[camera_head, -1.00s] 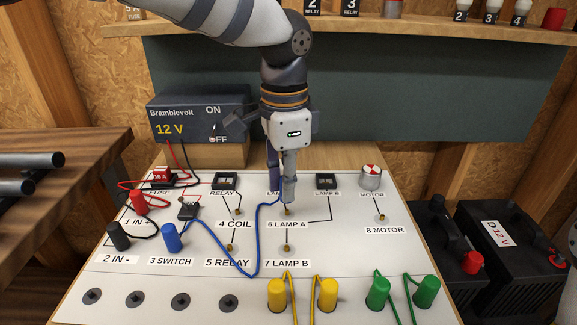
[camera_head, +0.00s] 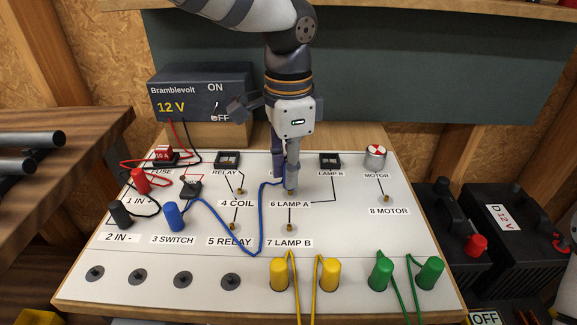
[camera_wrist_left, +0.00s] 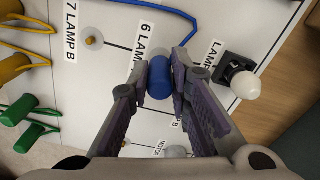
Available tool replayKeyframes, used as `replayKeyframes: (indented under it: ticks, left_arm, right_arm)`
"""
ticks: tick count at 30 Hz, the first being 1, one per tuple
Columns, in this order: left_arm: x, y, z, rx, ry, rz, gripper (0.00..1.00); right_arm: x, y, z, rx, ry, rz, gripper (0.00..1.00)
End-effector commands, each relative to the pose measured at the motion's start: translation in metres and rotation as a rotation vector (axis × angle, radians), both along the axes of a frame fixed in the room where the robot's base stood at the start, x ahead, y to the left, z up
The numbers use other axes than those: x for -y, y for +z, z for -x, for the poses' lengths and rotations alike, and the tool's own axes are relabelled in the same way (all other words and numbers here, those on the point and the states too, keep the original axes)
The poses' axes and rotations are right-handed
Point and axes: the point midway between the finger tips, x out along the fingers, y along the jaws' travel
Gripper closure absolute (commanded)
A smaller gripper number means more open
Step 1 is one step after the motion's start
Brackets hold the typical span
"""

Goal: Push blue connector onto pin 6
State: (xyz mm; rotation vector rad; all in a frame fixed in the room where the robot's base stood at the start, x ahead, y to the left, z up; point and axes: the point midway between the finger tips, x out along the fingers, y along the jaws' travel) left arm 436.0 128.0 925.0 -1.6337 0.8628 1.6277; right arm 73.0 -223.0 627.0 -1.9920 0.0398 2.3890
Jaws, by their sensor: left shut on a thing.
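My left gripper (camera_head: 287,186) points down over the board at the 6 LAMP A label (camera_head: 289,204). It is shut on a blue connector (camera_wrist_left: 160,78), which sits between its fingertips in the left wrist view. In the head view the fingers hide most of that connector. Pin 6 is mostly hidden under the fingertips, so I cannot tell whether the connector touches it. A blue wire (camera_head: 260,235) runs from the gripper to another blue connector (camera_head: 174,216), upright beside the 3 SWITCH label. My right gripper is not in view.
The white board (camera_head: 340,250) also carries bare pins at 7 LAMP B (camera_head: 290,227) and 8 MOTOR (camera_head: 386,198). Yellow connectors (camera_head: 329,273) and green connectors (camera_head: 381,271) stand along the front. The power box (camera_head: 200,95) is behind, and black batteries (camera_head: 510,240) stand right.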

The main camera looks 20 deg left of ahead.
Motion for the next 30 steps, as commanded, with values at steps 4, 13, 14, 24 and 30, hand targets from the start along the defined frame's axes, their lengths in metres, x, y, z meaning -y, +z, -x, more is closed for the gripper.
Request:
replayKeyframes:
  ticks: [4, 13, 14, 24, 30]
  left_arm:
    - [0.0, 0.0, 0.0, 0.0, 0.0, 0.0, 1.0]
    - [0.0, -0.005, 0.0, -0.001, 0.0, -0.001, 1.0]
    - [0.0, -0.005, 0.0, -0.001, 0.0, -0.001, 1.0]
    - [0.0, -0.012, 0.0, -0.001, 0.0, -0.001, 1.0]
    - [0.0, -0.016, 0.0, -0.001, -0.001, 0.0, 1.0]
  right_arm:
    - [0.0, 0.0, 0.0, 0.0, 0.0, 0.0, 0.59]
    - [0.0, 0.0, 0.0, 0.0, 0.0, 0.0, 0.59]
    - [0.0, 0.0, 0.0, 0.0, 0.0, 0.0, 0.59]
    - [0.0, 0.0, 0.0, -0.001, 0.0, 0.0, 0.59]
    - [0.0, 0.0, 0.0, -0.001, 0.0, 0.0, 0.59]
